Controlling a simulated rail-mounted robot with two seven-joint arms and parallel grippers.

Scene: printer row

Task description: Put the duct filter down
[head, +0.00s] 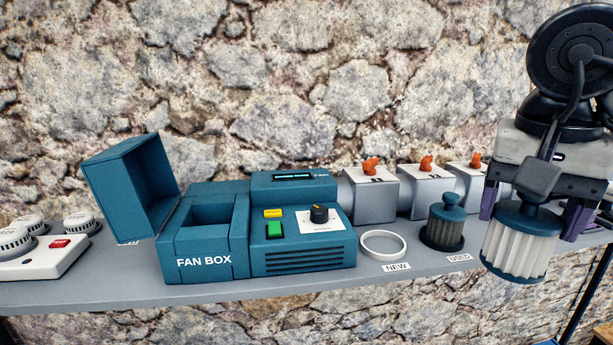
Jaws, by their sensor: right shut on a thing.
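My right gripper (533,210) is at the right of the head view, its purple fingers shut on a duct filter (518,250). This filter has a teal cap and base and clean white pleats. It hangs upright in front of the shelf's right part, right of the USED label; whether its base touches anything is unclear. A second filter (445,225), with dark grey pleats and a teal knobbed cap, stands in a dark round holder behind the USED label (459,257). The white ring (383,245) behind the NEW label (396,267) is empty. My left gripper is not in view.
The teal fan box (205,262) stands mid-shelf, its lid (130,185) open at the left and its bay looking empty. Grey duct blocks (370,195) with orange levers run behind the holders. A white unit with a red button (45,258) is at far left.

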